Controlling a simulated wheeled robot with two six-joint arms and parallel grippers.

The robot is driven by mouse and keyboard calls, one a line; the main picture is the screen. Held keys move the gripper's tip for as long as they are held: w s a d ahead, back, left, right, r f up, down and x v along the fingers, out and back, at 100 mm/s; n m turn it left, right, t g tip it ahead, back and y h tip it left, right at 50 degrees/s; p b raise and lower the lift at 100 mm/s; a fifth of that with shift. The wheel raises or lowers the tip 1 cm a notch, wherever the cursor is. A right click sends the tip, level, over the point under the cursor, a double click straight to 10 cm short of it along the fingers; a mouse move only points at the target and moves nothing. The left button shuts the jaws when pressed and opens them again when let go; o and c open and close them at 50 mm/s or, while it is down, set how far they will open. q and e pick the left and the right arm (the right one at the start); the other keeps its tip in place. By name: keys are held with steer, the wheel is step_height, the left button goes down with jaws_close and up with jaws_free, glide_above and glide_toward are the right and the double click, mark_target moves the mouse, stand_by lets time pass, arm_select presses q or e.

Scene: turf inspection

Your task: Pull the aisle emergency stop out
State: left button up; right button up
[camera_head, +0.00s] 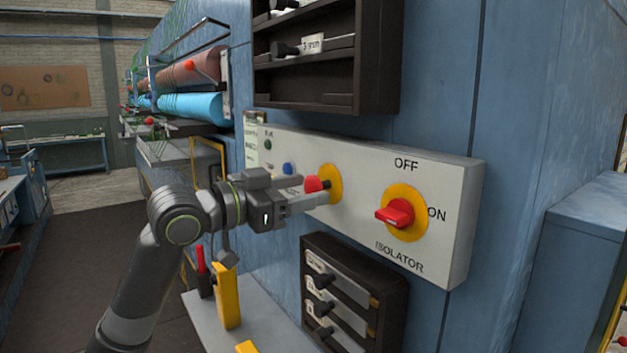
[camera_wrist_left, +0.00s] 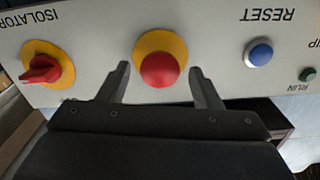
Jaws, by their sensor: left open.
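The emergency stop is a red mushroom button (camera_head: 314,184) on a yellow round plate, on a pale grey control panel (camera_head: 448,246). In the left wrist view the red button (camera_wrist_left: 160,70) sits between the fingertips, with its yellow plate behind it. My left gripper (camera_head: 318,190) is open, its two fingers on either side of the button. In the wrist view the left gripper (camera_wrist_left: 159,78) shows a gap between each finger and the button. The head view does not clearly show whether a finger touches it. My right gripper is in neither view.
A red isolator knob (camera_head: 395,214) on a yellow disc is right of the button. A blue reset button (camera_head: 288,169) and a green run button (camera_head: 268,145) are left of it. Dark racks hang above (camera_head: 377,60) and below (camera_head: 392,318) the panel. A yellow object (camera_head: 227,297) stands on the ledge below.

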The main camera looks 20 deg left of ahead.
arm_select(q)
steer(key=shift+p+x, duration=0.4)
steer(key=shift+x, duration=1)
jaws_close()
